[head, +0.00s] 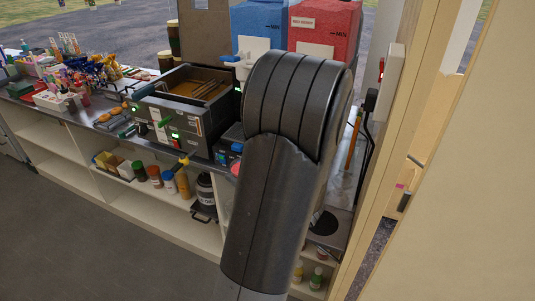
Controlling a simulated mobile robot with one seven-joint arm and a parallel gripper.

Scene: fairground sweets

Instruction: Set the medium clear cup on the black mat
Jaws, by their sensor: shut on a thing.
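My black arm fills the middle of the head view and hides much of the counter behind it. My gripper is not visible, so I cannot see what it holds. I see no medium clear cup in this view. A dark round patch (326,223) shows on a grey surface just right of my arm, partly covered by it. I cannot tell whether it is the black mat.
A steel fryer (186,110) stands on the counter left of my arm. Blue (259,25) and red (325,22) slush tanks stand behind. Bottles (168,181) line the shelf below. A wooden door frame (408,130) bounds the right; open floor (80,235) lies front left.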

